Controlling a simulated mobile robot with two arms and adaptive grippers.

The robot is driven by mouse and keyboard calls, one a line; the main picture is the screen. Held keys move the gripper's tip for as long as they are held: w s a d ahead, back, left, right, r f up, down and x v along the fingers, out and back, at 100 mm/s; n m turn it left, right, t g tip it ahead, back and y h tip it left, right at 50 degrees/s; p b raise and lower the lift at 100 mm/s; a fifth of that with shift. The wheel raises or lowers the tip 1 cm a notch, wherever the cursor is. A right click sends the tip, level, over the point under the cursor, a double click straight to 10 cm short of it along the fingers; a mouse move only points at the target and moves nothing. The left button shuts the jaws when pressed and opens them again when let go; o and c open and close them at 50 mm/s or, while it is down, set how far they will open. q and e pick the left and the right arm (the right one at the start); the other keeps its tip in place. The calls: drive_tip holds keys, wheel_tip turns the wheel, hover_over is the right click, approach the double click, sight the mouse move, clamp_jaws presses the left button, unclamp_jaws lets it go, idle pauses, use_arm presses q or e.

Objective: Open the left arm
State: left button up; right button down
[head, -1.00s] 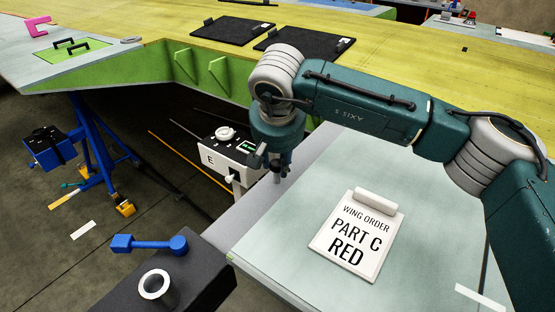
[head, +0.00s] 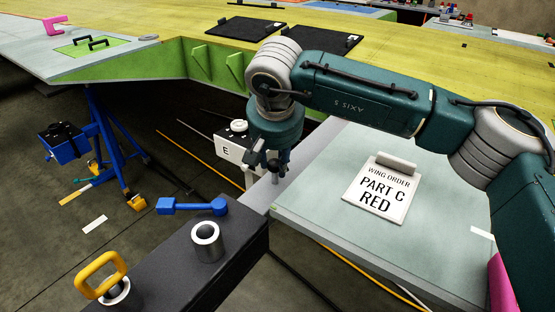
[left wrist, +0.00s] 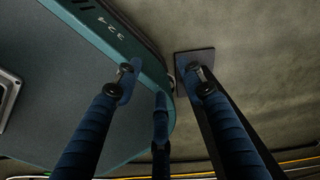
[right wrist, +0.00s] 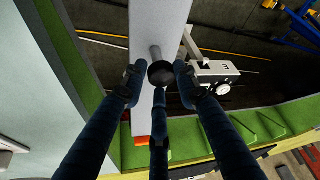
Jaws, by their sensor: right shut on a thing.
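My right gripper (head: 268,168) reaches down over a pale grey bar (head: 262,192) at the table edge. In the right wrist view the bar (right wrist: 157,25) runs away from me, and a post with a dark round knob (right wrist: 161,73) stands on it. The knob is between the fingertips of my right gripper (right wrist: 160,82), which is shut on it. I cannot tell for sure that this bar is the left arm. My left gripper (left wrist: 160,80) shows only in the left wrist view. Its fingers are apart and empty.
A white box marked E (head: 229,151) stands just left of my right gripper. A sign (head: 381,190) lies on the pale table. The yellow-green wing (head: 400,65) is behind.

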drive_tip(key=shift+w+d+r, duration=0.1)
drive_tip(key=shift+w+r, duration=0.25)
drive_tip(key=shift+w, duration=0.1)
drive_tip(key=c, duration=1.4)
unclamp_jaws()
drive_tip(key=shift+w+f, duration=0.1)
drive_tip(key=shift+w, duration=0.05)
drive_tip(key=shift+f, duration=0.1)
use_arm(q)
drive_tip(key=shift+w+d, duration=0.25)
drive_tip(key=shift+w, duration=0.35)
use_arm(e)
drive_tip(key=v, duration=1.2)
